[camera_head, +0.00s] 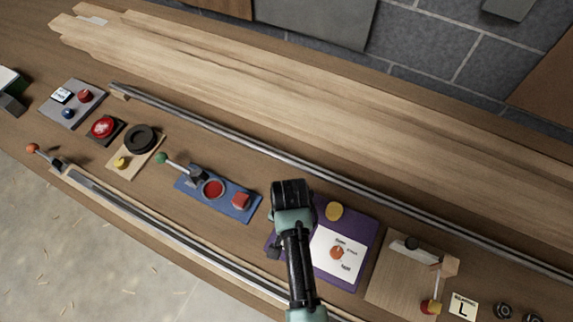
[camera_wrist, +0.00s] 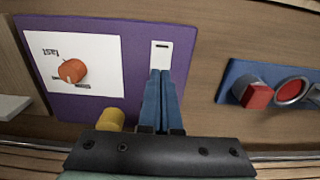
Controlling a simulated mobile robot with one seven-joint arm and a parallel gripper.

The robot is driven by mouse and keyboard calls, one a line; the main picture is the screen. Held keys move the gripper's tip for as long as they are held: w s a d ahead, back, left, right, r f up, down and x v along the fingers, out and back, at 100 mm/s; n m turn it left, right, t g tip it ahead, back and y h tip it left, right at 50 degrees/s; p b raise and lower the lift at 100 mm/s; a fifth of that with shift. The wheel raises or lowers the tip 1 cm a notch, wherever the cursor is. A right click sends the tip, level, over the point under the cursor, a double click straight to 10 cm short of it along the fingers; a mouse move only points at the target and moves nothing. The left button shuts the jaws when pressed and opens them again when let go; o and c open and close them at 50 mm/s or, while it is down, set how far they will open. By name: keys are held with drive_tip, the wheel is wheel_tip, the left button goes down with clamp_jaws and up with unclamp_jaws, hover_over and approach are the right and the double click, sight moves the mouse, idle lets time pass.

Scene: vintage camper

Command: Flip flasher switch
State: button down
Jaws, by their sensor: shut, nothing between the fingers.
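A purple panel (camera_head: 360,225) lies on the wooden bench and also fills the left half of the wrist view (camera_wrist: 135,40). It carries a white label (camera_wrist: 100,80) with an orange knob (camera_wrist: 72,71), a yellow round part (camera_wrist: 111,119) and a small white switch plate (camera_wrist: 160,60) with a short dark mark. My gripper (camera_wrist: 162,72) is shut and empty. Its blue fingertips appear right at the lower end of the switch plate; whether they touch it cannot be told. In the head view my arm covers the panel's left part and the switch.
A blue panel (camera_head: 250,215) with a red button and lever lies left of the purple one. A light wooden board (camera_head: 385,285) with a latch-like part lies to its right. Metal rails (camera_head: 230,137) run behind and in front of the panels. Long planks (camera_head: 250,85) lie further back.

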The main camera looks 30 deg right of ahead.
drive_tip(key=shift+f+b, duration=0.5)
drive_tip(key=shift+f, duration=0.3)
drive_tip(key=shift+r, duration=0.1)
wheel_tip(320, 180, up, 7)
drive_tip(key=p, duration=0.7)
idle(0.3)
idle(0.5)
